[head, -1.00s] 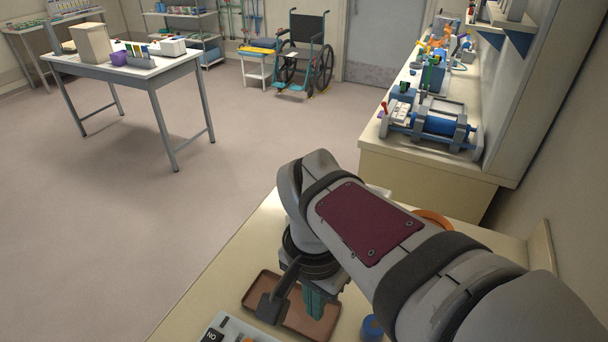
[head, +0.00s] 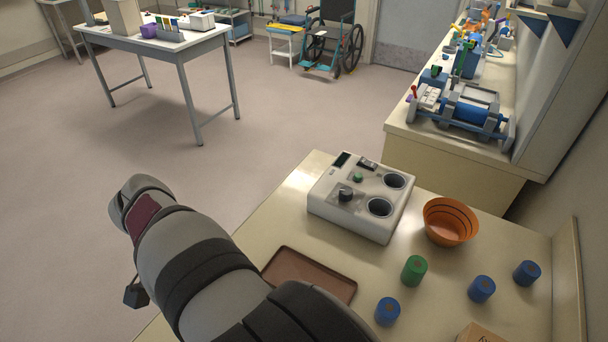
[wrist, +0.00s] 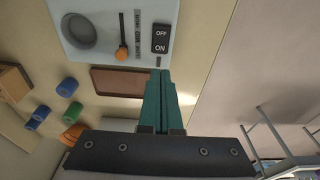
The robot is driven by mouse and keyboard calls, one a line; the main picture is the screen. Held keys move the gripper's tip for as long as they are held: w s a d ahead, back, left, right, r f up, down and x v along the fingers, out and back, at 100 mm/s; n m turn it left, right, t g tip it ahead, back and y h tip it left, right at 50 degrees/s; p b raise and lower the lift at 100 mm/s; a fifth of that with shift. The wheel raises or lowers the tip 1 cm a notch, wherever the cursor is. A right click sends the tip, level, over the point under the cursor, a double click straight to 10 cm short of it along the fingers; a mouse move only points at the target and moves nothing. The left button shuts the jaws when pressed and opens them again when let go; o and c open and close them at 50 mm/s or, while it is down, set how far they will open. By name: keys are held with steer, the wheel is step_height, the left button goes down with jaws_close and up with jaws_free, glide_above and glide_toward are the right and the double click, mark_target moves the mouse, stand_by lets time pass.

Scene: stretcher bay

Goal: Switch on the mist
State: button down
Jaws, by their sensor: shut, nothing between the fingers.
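A pale device (wrist: 90,25) shows in the wrist view, with a black rocker switch (wrist: 160,38) marked OFF and ON at its right side. Left of the switch is a slider with an orange knob (wrist: 122,53), which stands near one end of its slot. Further left is a round grey recess (wrist: 80,30). My gripper (wrist: 160,72) has teal fingers shut together, holding nothing. In the picture its tips lie just below the ON end of the switch; I cannot tell the height between them or which way the switch is tipped. In the head view this device and my fingers are hidden.
A brown tray (head: 285,258) lies on the table (head: 478,268). Behind stands a grey unit (head: 330,205) with two wells, a green button and a black knob. An orange bowl (head: 448,232), a green cylinder (head: 414,270), several blue cylinders (head: 482,289) and a cardboard box (head: 480,335) stand right.

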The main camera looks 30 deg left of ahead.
steer(key=f, duration=0.3)
steer(key=w+f, duration=0.1)
steer(key=f, duration=0.6)
steer(key=shift+w+f, duration=0.15)
steer(key=shift+w, duration=0.15)
steer(key=shift+w+f, duration=0.1)
steer(key=shift+f, duration=0.15)
steer(key=shift+s+r, duration=0.3)
steer(key=shift+s, duration=0.45)
step_height(320, 180, up, 14)
steer(key=w, duration=0.2)
